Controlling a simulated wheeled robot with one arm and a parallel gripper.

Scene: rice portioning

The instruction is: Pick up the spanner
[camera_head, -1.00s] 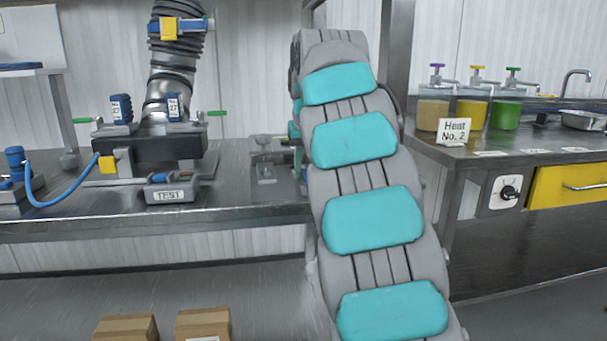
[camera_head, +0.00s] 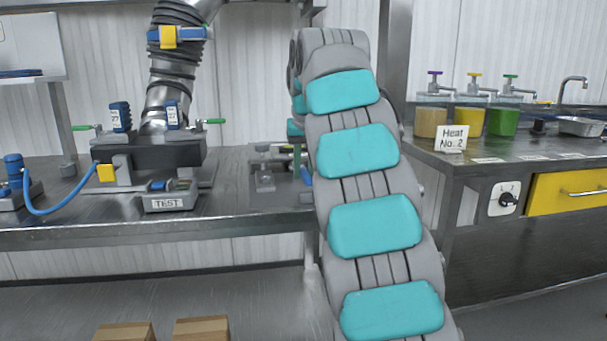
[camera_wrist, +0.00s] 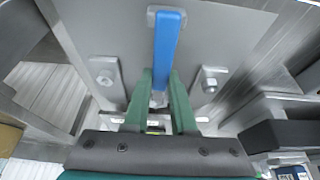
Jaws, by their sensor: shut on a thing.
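The spanner (camera_wrist: 168,40) shows a long blue handle in the wrist view, running up and away from the fingers. My gripper (camera_wrist: 161,76) has two green fingers shut on it. A bit of metal shows between the fingers; the rest of the spanner's shape is hidden. In the head view my arm covers most of the gripper. Only a green finger (camera_head: 297,158) and a small blue part of the spanner (camera_head: 306,177) show at the arm's left edge, by the grey tray on the bench.
The grey tray (camera_head: 262,198) with metal bolts lies on the steel bench (camera_head: 100,225). A black clamp fixture (camera_head: 150,152) and a TEST box (camera_head: 170,202) stand to the left. Coloured dispensers stand on the right counter (camera_head: 520,145). Boxes sit below.

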